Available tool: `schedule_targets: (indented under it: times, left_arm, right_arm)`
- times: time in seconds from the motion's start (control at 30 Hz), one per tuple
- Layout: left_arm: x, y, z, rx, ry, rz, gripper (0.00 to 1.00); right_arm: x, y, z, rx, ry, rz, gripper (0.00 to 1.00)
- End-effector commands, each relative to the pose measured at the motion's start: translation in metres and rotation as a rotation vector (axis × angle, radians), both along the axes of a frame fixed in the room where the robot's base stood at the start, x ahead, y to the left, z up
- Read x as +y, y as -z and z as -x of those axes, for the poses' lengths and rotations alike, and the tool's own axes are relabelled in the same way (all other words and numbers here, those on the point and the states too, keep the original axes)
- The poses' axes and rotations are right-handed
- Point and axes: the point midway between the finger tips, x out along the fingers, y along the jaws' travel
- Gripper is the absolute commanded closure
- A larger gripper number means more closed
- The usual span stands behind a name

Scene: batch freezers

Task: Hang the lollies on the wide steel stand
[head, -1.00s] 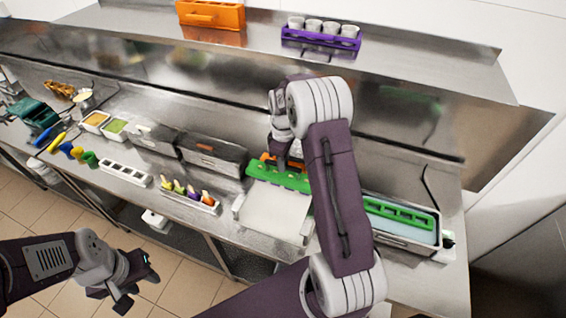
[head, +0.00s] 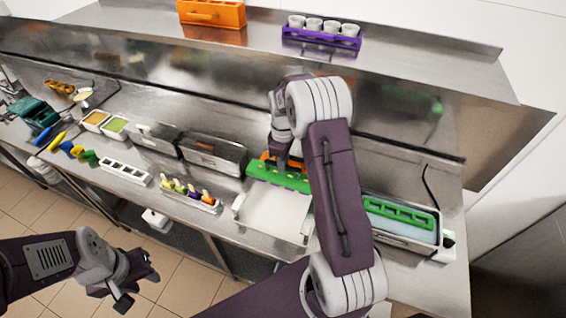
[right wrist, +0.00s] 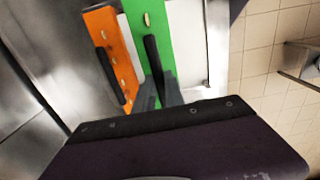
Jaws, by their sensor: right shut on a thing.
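A green holder (head: 265,175) with pale stick ends along its top shows in the head view at the back of the low steel frame (head: 237,208) on the counter. In the right wrist view, my right gripper (right wrist: 157,88) is shut on the dark handle of this green holder (right wrist: 185,45). An orange holder (right wrist: 103,25) with stick ends and its own dark handle lies close beside it. The orange holder shows behind the green one in the head view (head: 268,157). Anything below the holders is hidden. My left gripper (head: 138,283) is open and empty, away from the counter.
A steel bath (head: 388,232) with a green frame (head: 400,213) stands right of my right arm. Steel boxes (head: 212,152) and a rack of coloured pieces (head: 190,195) stand to the left. The overhead shelf (head: 400,55) carries an orange holder (head: 212,13) and a purple cup rack (head: 320,40).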

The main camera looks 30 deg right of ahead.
Motion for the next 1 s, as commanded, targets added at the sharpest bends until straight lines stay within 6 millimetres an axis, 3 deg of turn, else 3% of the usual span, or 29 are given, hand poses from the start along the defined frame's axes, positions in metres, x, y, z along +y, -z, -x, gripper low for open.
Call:
schedule_targets:
  times: [1.0]
  left_arm:
    - [0.0, 0.016, 0.0, 0.0, 0.0, 0.0, 0.64]
  right_arm:
    - [0.0, 0.025, 0.0, 0.0, 0.0, 0.0, 1.0]
